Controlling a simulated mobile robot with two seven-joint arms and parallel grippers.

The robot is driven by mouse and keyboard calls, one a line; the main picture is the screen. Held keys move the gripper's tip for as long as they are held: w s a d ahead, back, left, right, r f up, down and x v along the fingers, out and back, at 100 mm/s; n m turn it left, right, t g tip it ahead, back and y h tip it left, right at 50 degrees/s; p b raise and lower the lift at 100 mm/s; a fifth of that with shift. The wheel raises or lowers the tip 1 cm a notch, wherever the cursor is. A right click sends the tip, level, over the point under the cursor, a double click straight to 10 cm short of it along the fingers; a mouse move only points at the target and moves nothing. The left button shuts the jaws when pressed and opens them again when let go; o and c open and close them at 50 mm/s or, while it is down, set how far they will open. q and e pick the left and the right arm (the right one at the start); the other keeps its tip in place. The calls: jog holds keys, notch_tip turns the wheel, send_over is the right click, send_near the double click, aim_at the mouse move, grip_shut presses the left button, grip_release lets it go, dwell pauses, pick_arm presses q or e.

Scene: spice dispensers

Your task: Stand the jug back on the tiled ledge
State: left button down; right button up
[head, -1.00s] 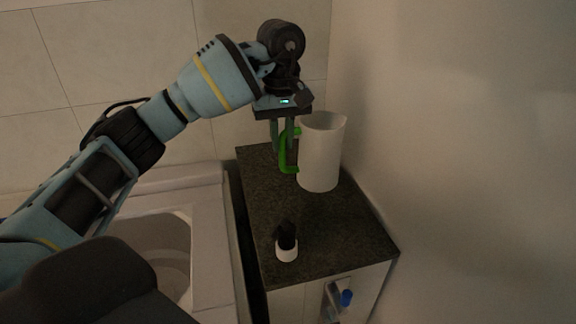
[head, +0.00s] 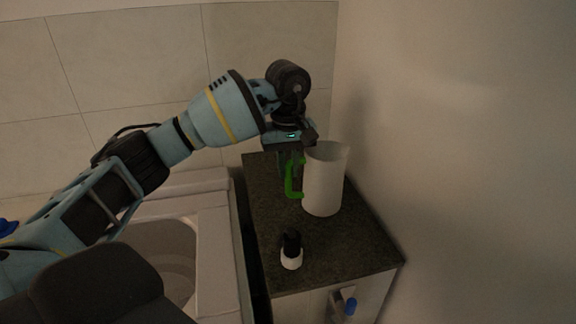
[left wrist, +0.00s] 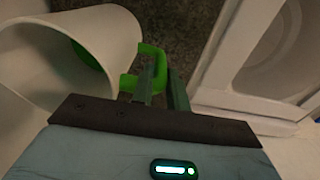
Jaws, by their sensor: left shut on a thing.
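A white jug (head: 323,180) with a bright green handle (head: 290,181) is upright over the dark speckled top (head: 350,245) of a cabinet. I cannot tell whether its base touches that top. My left gripper (head: 290,166) points down, shut on the jug's handle, at the left side of the jug. In the left wrist view the jug (left wrist: 85,55) lies at upper left with its open mouth toward the camera, and the handle (left wrist: 148,62) is at the fingers (left wrist: 162,88). My right gripper is not in view. No ledge is clearly tiled; the wall behind is.
A small white cup with a black top (head: 291,256) stands on the cabinet top, nearer than the jug. A white tub (head: 215,250) lies left, beyond a dark gap. A plain wall (head: 470,160) rises close on the right. A blue-tipped handle (head: 351,306) juts from the cabinet front.

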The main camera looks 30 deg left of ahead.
pick_arm(q)
jog(key=c, duration=1.4)
grip_release()
jog(key=shift+f, duration=0.15)
